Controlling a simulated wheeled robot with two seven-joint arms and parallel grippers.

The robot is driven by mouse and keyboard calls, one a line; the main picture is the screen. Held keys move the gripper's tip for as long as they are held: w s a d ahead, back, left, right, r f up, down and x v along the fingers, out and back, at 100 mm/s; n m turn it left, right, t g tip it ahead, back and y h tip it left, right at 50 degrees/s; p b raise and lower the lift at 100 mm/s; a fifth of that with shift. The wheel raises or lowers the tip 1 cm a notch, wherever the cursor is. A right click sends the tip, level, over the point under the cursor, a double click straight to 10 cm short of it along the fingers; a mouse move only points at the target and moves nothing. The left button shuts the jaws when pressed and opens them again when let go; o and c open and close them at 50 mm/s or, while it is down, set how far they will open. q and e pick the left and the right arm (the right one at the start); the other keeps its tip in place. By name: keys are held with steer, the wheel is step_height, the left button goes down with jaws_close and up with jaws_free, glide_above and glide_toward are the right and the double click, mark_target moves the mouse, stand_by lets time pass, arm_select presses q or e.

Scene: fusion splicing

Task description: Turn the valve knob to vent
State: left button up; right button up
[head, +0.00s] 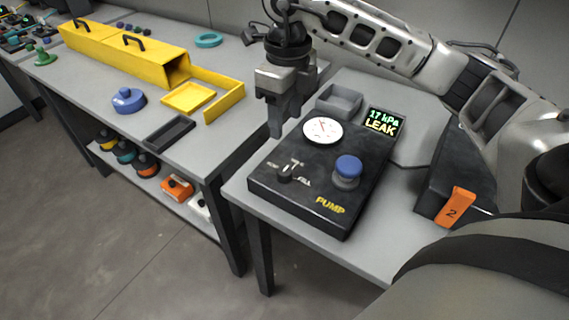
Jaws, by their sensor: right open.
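The valve knob (286,174) is a small dark knob on the left part of the black pump box (322,212). Small white labels stand around it; one at its right reads FILL, and the others are too small to read surely. I cannot tell which label the knob points to. My right gripper (284,126) hangs fingers down, open and empty, above and behind the knob, near the box's back left corner and apart from the knob. A round white gauge (322,130), a blue button (347,170) and a display (384,122) reading 17 kPa LEAK are on the box. My left gripper is out of view.
A grey open tray (340,101) sits behind the box. An orange tag marked 2 (456,207) is on a dark block at the right.

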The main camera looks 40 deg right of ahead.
mark_target(285, 170)
steer(key=f, duration=0.8)
steer(key=f+p, duration=0.1)
steer(key=f, duration=0.4)
steer(key=shift+s+a+f, duration=0.1)
steer(key=shift+a, duration=0.15)
steer(key=c, duration=1)
